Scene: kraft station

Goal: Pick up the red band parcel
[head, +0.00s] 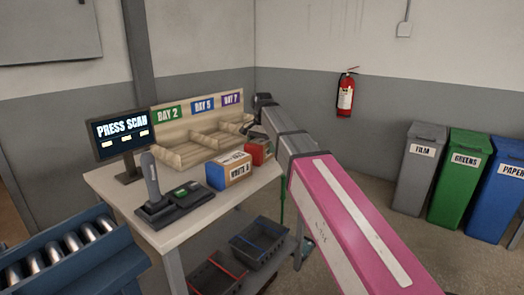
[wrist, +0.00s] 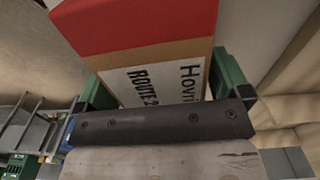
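The red band parcel (head: 262,150) is a brown box with a red band, at the right side of the table and partly hidden by my arm in the head view. In the wrist view the parcel (wrist: 150,45) fills the top middle, with a white label reading "ROUTE 2". My gripper (wrist: 165,88) has its green fingers on either side of the parcel, set wide apart. I cannot tell whether both fingers press on it. In the head view the fingertips are mostly hidden behind my arm.
A blue band parcel (head: 229,170) stands close left of the red one. Behind are wooden bays (head: 190,150) marked BAY 2, 5 and 7. A screen (head: 122,133) reads "PRESS SCAN"; a scanner (head: 151,180) and button pad (head: 183,198) stand in front. A roller conveyor (head: 60,255) is at left.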

